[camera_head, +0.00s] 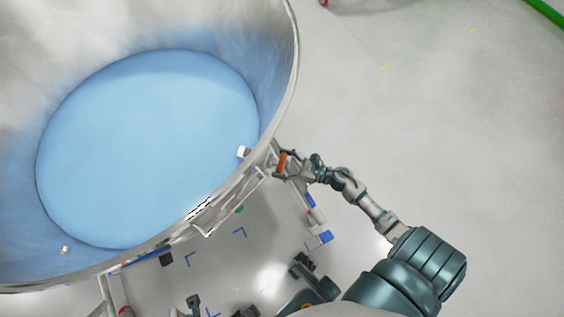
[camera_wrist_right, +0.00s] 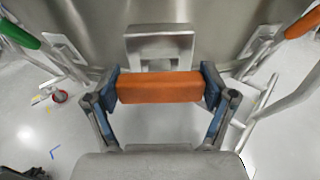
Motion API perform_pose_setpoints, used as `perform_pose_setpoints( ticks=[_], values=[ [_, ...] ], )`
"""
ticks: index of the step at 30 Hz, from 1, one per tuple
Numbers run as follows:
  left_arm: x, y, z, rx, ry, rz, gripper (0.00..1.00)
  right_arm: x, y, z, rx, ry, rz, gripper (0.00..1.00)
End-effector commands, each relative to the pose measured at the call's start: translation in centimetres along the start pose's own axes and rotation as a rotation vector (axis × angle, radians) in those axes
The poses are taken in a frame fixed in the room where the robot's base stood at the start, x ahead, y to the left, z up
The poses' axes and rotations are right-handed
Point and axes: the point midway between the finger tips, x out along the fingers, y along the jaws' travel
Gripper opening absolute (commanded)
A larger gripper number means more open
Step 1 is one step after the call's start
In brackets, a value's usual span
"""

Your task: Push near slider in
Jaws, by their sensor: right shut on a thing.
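A large round steel bowl (camera_head: 292,60) with blue contents (camera_head: 150,140) fills the left of the head view. An orange slider handle (camera_wrist_right: 158,88) sits between the two blue-padded fingers of my right gripper (camera_wrist_right: 160,88), which is shut on it. Behind it, a square steel bracket (camera_wrist_right: 160,45) stands on the bowl's wall. In the head view, the orange handle (camera_head: 282,162) shows at the bowl's outer right side with my right gripper (camera_head: 284,164) on it. A pale block (camera_head: 243,151) shows inside the rim near there. I cannot make out my left gripper.
In the wrist view, a green handle (camera_wrist_right: 18,33) is at the left and another orange handle (camera_wrist_right: 303,22) at the right, beside metal bars. A steel bar frame (camera_head: 235,212) hangs outside the bowl. The floor (camera_head: 440,120) at the right is mostly clear.

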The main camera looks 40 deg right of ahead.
Motion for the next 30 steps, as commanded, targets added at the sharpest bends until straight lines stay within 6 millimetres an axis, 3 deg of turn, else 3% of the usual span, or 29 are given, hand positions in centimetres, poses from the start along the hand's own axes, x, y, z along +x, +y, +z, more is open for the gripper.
perform_pose_setpoints(
  ticks=[1,3,16,30],
  values=[
    [0.2,0.0,-0.1,0.000,0.004,0.001,0.40,0.1,-0.2,0.4,0.002,-0.008,-0.004,0.85],
    [0.2,0.0,-0.1,0.000,0.005,0.001,0.40,0.1,-0.2,0.4,0.001,-0.008,-0.003,1.00],
    [0.0,0.0,-0.2,0.000,-0.005,-0.006,0.40,-0.7,-0.1,0.2,0.002,-0.003,-0.003,1.00],
    [0.0,0.0,-0.1,0.000,-0.004,-0.003,0.40,-9.9,-0.1,0.0,0.003,-0.003,-0.003,1.00]
  ],
)
